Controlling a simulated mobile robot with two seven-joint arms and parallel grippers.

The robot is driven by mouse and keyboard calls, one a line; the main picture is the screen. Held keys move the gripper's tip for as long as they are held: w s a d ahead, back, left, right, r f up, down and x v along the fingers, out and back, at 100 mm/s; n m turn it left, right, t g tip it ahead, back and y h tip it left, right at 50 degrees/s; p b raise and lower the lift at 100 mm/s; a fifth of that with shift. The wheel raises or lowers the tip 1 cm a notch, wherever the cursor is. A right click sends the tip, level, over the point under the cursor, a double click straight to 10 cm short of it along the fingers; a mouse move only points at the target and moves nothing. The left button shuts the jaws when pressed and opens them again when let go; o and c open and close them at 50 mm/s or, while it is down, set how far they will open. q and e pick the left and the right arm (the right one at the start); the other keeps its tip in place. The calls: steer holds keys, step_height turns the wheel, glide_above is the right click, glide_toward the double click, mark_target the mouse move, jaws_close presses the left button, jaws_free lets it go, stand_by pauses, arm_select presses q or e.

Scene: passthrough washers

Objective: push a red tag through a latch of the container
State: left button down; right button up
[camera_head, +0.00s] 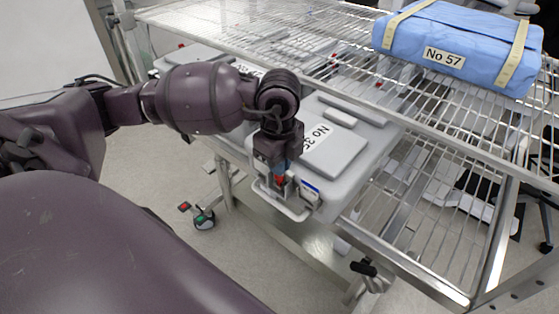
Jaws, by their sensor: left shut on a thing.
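A light grey container (345,155) labelled "No 35" lies on a cart at the middle, with a handle and latch (304,193) on its front end. My left gripper (279,181) points down at this front end, right beside the latch. It is shut on a small red tag (280,180), of which only a little red shows between the fingers. Whether the tag is inside the latch cannot be told at this size. My right gripper is not in view.
A wire rack (440,100) runs along the right and back, its edge close to the container. A blue wrapped package (455,42) labelled "No 57" sits on it. More grey containers (190,56) lie behind my left arm.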

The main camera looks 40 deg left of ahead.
arm_select(q)
steer(key=shift+f, duration=0.2)
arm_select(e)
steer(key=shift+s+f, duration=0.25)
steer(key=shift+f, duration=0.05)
arm_select(q)
steer(key=c, duration=1.2)
jaws_free()
steer(key=o, duration=0.4)
steer(key=shift+o, duration=0.4)
steer(key=shift+r, duration=0.15)
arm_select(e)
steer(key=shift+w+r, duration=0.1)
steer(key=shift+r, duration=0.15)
